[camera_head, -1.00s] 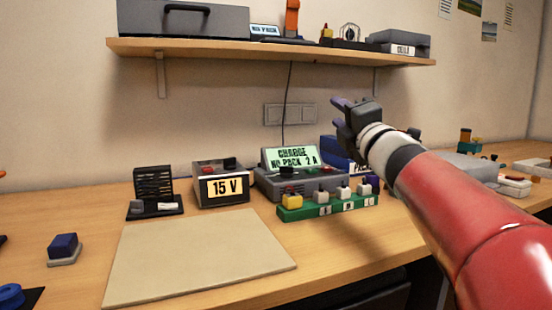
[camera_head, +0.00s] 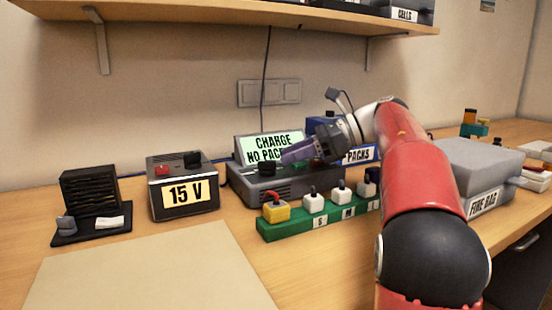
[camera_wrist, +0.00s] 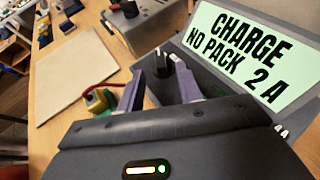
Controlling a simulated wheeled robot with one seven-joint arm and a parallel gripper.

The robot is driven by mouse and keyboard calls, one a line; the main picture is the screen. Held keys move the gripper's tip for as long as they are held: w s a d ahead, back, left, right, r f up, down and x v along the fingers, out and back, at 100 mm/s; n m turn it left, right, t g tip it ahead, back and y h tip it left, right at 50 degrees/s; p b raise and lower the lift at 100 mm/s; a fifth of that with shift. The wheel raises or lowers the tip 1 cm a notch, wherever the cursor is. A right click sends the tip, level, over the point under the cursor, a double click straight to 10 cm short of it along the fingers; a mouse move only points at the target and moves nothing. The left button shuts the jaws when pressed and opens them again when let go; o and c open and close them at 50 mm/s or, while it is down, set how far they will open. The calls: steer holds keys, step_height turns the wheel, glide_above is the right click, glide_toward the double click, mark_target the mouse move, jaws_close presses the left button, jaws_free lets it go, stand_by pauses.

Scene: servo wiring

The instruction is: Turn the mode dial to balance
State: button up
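The grey charger (camera_head: 290,187) stands at mid-bench with a green screen (camera_head: 262,147) reading "CHARGE NO PACK", and "2 A" in the wrist view (camera_wrist: 245,55). A black knob (camera_head: 268,168) sits on its top at the left; no dial markings are readable. My gripper (camera_head: 287,156) is over the charger top, just right of and near this knob. In the wrist view, the purple fingers of my gripper (camera_wrist: 161,72) are apart, with a dark knob (camera_wrist: 161,60) near and partly between their tips. I cannot tell whether they touch it.
A green rack (camera_head: 300,228) with several capped plugs stands in front of the charger. A 15 V supply (camera_head: 183,188) is at its left. A blue packs box (camera_head: 360,155) and a grey fire bag (camera_head: 480,170) are at the right. A beige mat (camera_head: 150,270) lies clear in front.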

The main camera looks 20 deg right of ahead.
mark_target(272, 161)
steer(key=shift+x, duration=2)
jaws_close()
